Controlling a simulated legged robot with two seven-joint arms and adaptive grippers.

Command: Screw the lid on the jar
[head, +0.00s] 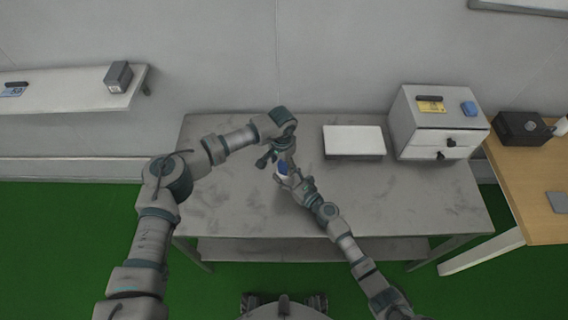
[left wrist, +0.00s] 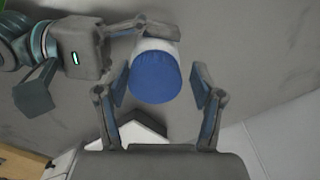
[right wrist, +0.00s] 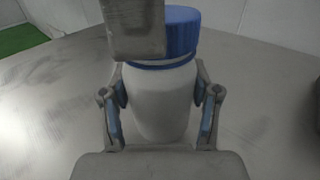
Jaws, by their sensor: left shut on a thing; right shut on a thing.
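The white jar (right wrist: 160,105) stands upright in the right wrist view, with the blue lid (right wrist: 183,32) on its top. A thin pale line shows under the lid, above a blue ring. My right gripper (right wrist: 160,112) is shut on the jar's body, a finger on each side. My left gripper (left wrist: 160,88) points down from above, its fingers either side of the blue lid (left wrist: 155,80), shut on it. One left finger hides part of the lid in the right wrist view. In the head view the left gripper (head: 277,160) and right gripper (head: 294,182) meet at the jar.
The grey table (head: 230,205) is mostly clear around the jar. A flat white box (head: 353,140) lies at the back, beside a white drawer unit (head: 440,125). A wooden desk (head: 535,180) stands at the right, and a wall shelf (head: 70,98) hangs at the left.

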